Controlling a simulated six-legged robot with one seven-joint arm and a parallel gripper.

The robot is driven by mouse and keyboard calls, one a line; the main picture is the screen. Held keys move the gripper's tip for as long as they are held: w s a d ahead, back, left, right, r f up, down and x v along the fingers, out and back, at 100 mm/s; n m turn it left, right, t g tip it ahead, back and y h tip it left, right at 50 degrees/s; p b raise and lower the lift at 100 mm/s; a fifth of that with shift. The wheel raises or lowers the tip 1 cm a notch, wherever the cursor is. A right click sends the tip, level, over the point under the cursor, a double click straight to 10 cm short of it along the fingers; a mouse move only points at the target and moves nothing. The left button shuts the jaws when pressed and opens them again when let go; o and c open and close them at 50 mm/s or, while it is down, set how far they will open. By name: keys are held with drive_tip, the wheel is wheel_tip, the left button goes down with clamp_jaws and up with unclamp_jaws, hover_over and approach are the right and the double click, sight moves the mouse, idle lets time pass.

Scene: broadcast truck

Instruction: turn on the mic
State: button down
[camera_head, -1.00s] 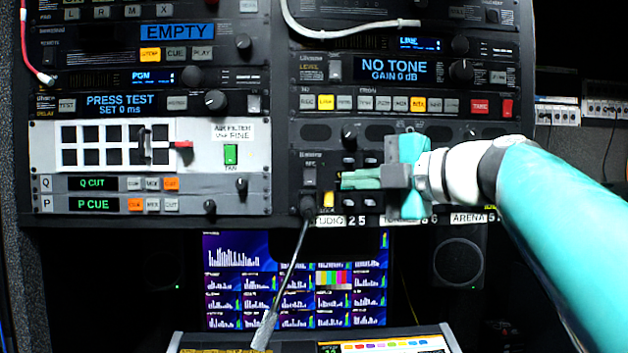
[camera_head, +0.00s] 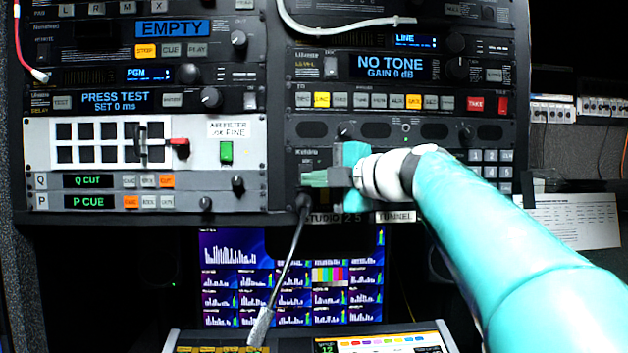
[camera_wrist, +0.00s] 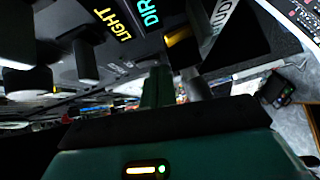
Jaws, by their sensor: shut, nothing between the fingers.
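The gripper and wrist cover the small controls there, so I cannot tell whether the fingers touch one. In the wrist view my gripper (camera_wrist: 157,88) is close to a dark panel with a yellow-lit part (camera_wrist: 178,36). No switch clearly marked for the mic is readable now.
A rack unit showing NO TONE (camera_head: 391,67) sits above my gripper. A grey panel with a green switch (camera_head: 226,151) stands at left. A monitor (camera_head: 235,300) is below. A white cable (camera_head: 340,30) loops across the top. A keypad (camera_head: 490,172) is at right.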

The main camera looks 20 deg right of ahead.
drive_tip(key=shift+w+d+f, duration=0.1)
drive_tip(key=shift+w, duration=0.1)
drive_tip(key=v, duration=1.4)
